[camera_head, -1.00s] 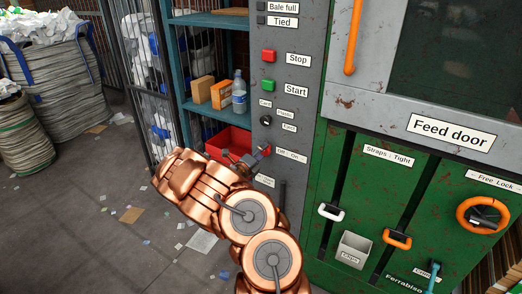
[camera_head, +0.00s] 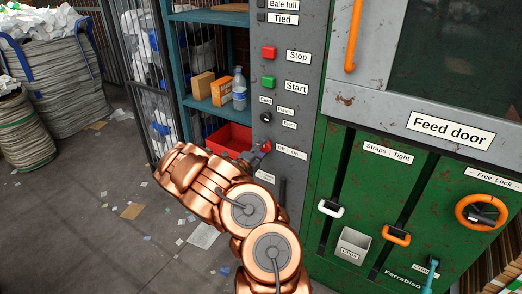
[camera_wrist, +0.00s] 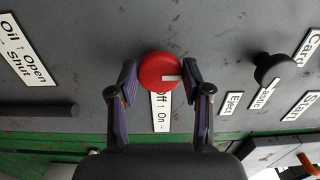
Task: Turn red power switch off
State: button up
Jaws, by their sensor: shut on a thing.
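The red power switch (camera_wrist: 160,71) is a round red knob with a white mark, on the grey control panel (camera_wrist: 225,35) in the wrist view. Its "Off - On" label (camera_wrist: 161,112) lies just below it there. My gripper (camera_wrist: 162,82) has its two dark fingers on either side of the knob and is shut on it. In the head view, the red switch (camera_head: 266,146) is a small patch at my gripper (camera_head: 258,153), beside the "Off - On" label (camera_head: 291,151). My arm hides part of the panel's lower area.
A red stop button (camera_head: 268,53) and a green start button (camera_head: 268,83) sit above on the panel. A black selector knob (camera_wrist: 273,68) is right of the switch in the wrist view. A dark bar handle (camera_wrist: 40,109) is to the left.

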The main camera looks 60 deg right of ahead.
jog(key=o, duration=1.1)
jog(key=shift+o, duration=0.2)
jog(key=a, duration=1.2)
jog(key=shift+s, duration=0.3)
